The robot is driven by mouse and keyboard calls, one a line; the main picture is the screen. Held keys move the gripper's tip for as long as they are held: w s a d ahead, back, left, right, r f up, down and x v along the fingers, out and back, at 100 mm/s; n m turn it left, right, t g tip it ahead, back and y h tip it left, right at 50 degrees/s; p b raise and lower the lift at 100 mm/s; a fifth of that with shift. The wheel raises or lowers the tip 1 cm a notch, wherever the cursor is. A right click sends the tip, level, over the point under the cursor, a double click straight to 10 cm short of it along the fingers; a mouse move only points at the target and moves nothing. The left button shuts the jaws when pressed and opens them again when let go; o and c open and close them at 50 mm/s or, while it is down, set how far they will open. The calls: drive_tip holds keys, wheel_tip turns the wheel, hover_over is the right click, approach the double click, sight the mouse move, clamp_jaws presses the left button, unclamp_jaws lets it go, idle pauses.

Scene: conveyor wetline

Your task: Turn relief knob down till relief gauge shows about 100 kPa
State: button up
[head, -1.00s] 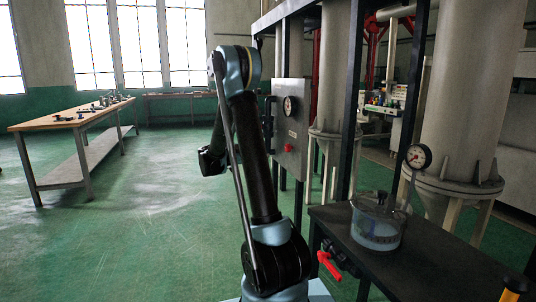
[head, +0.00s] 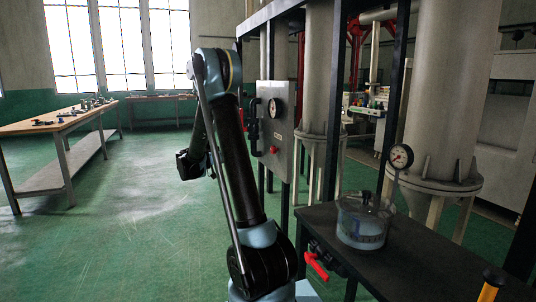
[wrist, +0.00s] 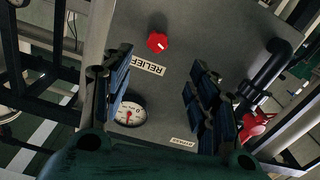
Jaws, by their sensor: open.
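The red relief knob (wrist: 157,42) sits on a grey panel (wrist: 200,25), beside a label reading RELIEF (wrist: 147,63). A round white gauge (wrist: 130,114) is lower left in the wrist view, its edge close to my left finger; its needle shows but its numbers are too small to read. My gripper (wrist: 158,95) is open, its two blue-black fingers apart with nothing between them. The knob lies beyond the fingertips, apart from them. In the head view the panel (head: 291,160) stands behind my arm, with a gauge (head: 273,108) and the red knob (head: 273,149).
A black pipe (wrist: 270,70) runs at the panel's right in the wrist view. In the head view a dark bench (head: 420,262) holds a glass vessel (head: 362,232), with a gauge (head: 401,156) behind it and a red lever (head: 316,266) in front. Green floor at left is clear.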

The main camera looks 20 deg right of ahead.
drive_tip(key=a+n, duration=0.1)
drive_tip(key=n, duration=1.1)
approach(271, 150)
drive_tip(key=d, duration=0.9)
drive_tip(key=shift+s+d, duration=0.1)
drive_tip(key=shift+d, duration=0.15)
drive_tip(key=shift+c, duration=0.3)
drive_tip(key=c, duration=1)
